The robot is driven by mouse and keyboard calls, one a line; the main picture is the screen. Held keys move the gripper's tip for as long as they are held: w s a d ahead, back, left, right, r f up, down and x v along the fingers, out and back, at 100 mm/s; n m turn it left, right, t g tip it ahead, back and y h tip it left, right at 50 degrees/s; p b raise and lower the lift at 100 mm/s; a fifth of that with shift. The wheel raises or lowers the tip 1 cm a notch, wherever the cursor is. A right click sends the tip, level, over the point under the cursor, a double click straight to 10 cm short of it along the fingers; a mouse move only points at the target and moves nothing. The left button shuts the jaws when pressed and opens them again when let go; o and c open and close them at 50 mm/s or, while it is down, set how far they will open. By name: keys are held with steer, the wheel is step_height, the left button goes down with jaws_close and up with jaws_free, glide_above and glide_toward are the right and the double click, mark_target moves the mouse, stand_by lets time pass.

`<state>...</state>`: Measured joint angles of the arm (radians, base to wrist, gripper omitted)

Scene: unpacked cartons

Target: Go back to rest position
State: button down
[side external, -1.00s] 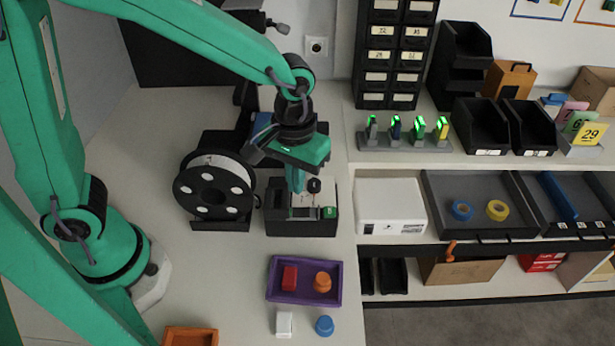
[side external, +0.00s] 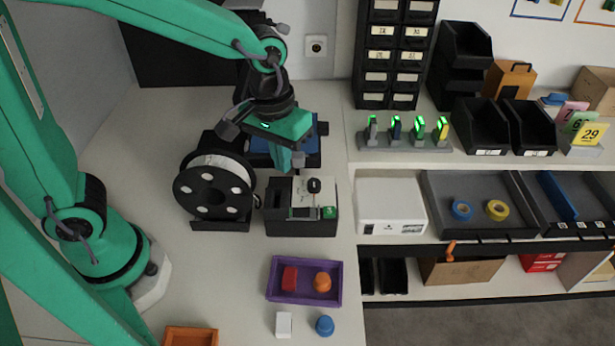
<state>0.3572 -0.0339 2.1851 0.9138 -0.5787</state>
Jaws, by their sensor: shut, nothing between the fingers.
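My gripper (side external: 288,166) is at the end of the green arm, above the back edge of a black box-shaped device (side external: 302,225). The device has a light top panel, a black knob and a small green part at its front. The fingertips are partly hidden behind or against the device's back edge, and I cannot tell the exact gap to it. My gripper is shut and holds nothing.
A filament spool (side external: 214,190) stands left of the device. A purple tray (side external: 305,299) holds a red block and an orange piece. A white block (side external: 284,325) and blue piece (side external: 324,326) lie in front. Shelves with bins (side external: 475,127) stand right.

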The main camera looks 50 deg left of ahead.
steer(key=s+a+r+m+t, duration=0.2)
steer(key=s+a+r+t, duration=0.2)
steer(key=s+a+r, duration=0.4)
steer(key=shift+s+a+m+t, duration=0.3)
steer(key=shift+s+a+t, duration=0.1)
steer(key=shift+a, duration=1.45)
steer(key=c, duration=2.2)
jaws_free()
